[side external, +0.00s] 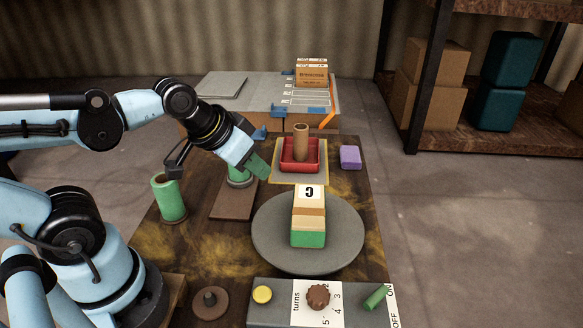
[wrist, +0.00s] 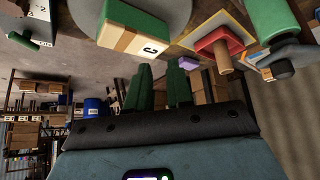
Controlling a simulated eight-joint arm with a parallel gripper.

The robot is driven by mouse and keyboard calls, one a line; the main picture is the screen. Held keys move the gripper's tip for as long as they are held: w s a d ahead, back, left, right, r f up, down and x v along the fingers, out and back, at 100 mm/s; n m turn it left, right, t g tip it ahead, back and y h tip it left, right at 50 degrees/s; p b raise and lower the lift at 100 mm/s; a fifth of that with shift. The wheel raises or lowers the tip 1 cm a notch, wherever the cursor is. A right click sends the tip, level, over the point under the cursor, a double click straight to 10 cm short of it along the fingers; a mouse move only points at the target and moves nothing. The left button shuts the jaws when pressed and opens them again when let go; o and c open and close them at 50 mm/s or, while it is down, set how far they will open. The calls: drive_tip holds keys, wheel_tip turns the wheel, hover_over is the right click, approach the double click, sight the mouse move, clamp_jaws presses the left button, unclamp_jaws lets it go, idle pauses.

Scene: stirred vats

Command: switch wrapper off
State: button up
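A grey control panel (side external: 270,313) at the front holds a green switch lever (side external: 376,297). The lever slants up and right, with its upper end by the ON label; OFF is printed lower down. Behind the panel, a round grey turntable (side external: 270,245) carries a box (side external: 308,218) with tan and green parts, marked C. My gripper (side external: 259,167) is above the table, behind and left of the turntable, well away from the lever. In the wrist view its green fingers (wrist: 158,88) stand apart with nothing between them. The lever seems to show at the upper left there (wrist: 22,41).
The panel also has a yellow button (side external: 262,294) and a brown turns knob (side external: 318,295). A red tray (side external: 287,166) with a brown cylinder (side external: 301,142), a purple block (side external: 350,157) and a green cylinder (side external: 169,198) stand on the table. Free floor lies to the right.

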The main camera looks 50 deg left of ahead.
drive_tip(key=o, duration=0.4)
drive_tip(key=w+d+g, duration=0.1)
drive_tip(key=d, duration=0.2)
drive_tip(key=w+d+r+g+h, duration=0.1)
drive_tip(key=d, duration=0.3)
drive_tip(key=w+d+g, duration=0.1)
drive_tip(key=d, duration=0.2)
drive_tip(key=shift+w+d+r+h, duration=0.3)
drive_tip(key=shift+w+d+h, duration=0.05)
drive_tip(key=shift+d+h, duration=0.05)
drive_tip(key=shift+c, duration=0.2)
drive_tip(key=g, duration=0.4)
approach(375, 294)
drive_tip(key=f, duration=0.3)
drive_tip(key=d+f, duration=0.1)
drive_tip(key=f, duration=0.5)
drive_tip(key=shift+d, duration=0.3)
drive_tip(key=shift+c, duration=0.4)
clamp_jaws()
